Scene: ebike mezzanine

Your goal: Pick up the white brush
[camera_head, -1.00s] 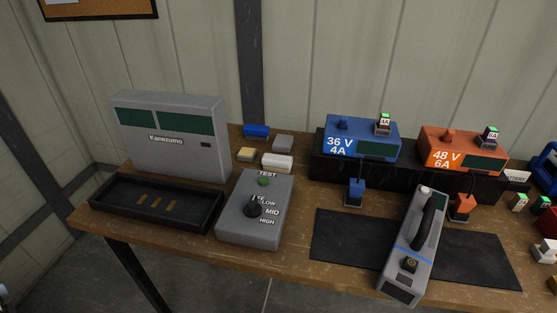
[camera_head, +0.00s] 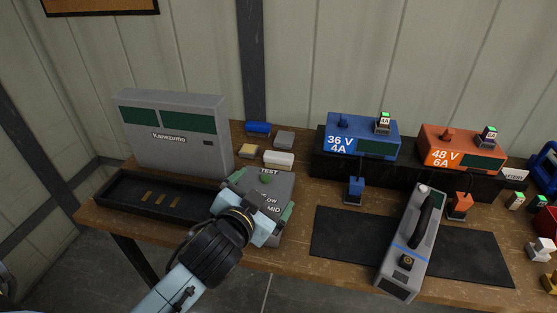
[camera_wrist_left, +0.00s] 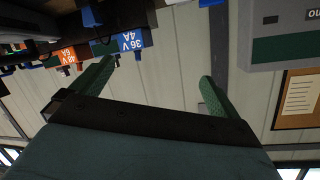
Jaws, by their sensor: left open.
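The white brush (camera_head: 279,160) is a small white block lying on the wooden bench, behind the grey control box in the head view. My left gripper (camera_head: 262,193) is open and empty. In the head view it appears over the grey control box, nearer to me than the brush and a little to its left. Its green fingers also show spread apart in the left wrist view (camera_wrist_left: 157,75), with nothing between them. I cannot make out the brush in the left wrist view. My right gripper is not in view.
Beside the brush lie a yellow block (camera_head: 248,151), a grey block (camera_head: 284,138) and a blue block (camera_head: 257,128). The grey control box (camera_head: 278,183) stands in front. A Kanezumo unit (camera_head: 170,152) and black tray (camera_head: 120,208) are left; the blue charger (camera_head: 376,129) is right.

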